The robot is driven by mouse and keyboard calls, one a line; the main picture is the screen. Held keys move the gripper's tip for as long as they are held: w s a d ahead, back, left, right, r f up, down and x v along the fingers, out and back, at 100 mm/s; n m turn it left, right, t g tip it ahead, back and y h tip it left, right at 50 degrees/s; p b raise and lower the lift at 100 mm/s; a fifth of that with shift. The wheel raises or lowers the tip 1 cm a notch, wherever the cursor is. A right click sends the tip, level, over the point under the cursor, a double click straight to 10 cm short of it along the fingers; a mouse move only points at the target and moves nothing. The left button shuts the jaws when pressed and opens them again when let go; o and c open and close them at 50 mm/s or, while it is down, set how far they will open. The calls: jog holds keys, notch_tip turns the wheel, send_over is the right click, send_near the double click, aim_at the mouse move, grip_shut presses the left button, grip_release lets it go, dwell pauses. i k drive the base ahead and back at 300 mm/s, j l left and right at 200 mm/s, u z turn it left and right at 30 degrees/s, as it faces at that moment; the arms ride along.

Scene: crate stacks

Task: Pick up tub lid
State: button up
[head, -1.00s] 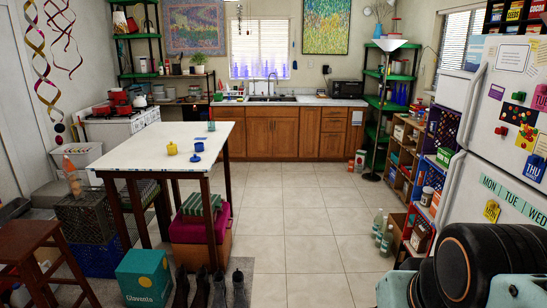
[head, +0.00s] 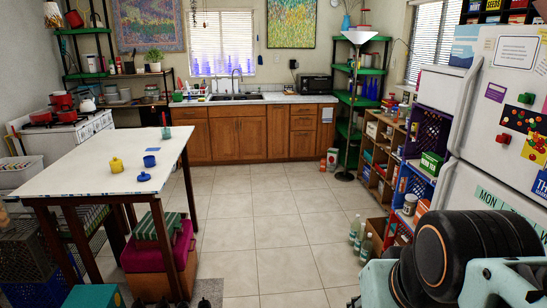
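On the white table on the left stand a small yellow pot (head: 117,165), a small blue tub (head: 149,160) and a low blue lid-like piece (head: 144,177). The blue piece lies nearest the table's right front edge, apart from the tub, and looks like the tub lid; it is too small to be sure. My gripper is not in view. Only thick black and pale teal links of my arm show at the lower right, far from the table.
The white table (head: 75,160) has a mostly bare top. Boxes (head: 160,258) sit under it. Tiled floor (head: 265,230) is clear between the table and the shelf (head: 378,150) on the right. Bottles (head: 360,238) stand by the shelf; a fridge (head: 500,110) is at right.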

aim_at(144, 177)
jog(key=i, duration=1.2)
jog(key=i+l, duration=0.1)
jog(key=i, duration=1.1)
jog(key=i+u, duration=0.25)
jog(key=i, duration=0.3)
jog(key=i+l+u, duration=0.1)
jog(key=i+u, duration=0.15)
jog(key=i, duration=0.3)
jog(key=i+u, duration=0.8)
jog(key=u, duration=0.2)
jog(key=i+j+u, duration=0.1)
jog(key=u, duration=0.25)
jog(key=i+u, duration=0.35)
jog(key=i+l+u, duration=0.1)
jog(key=u, duration=0.25)
jog(key=i+l, duration=0.1)
jog(key=i, duration=0.2)
jog(key=i+l, duration=0.1)
jog(key=i, duration=0.2)
jog(key=j+z, duration=0.2)
jog(key=k+j, duration=0.05)
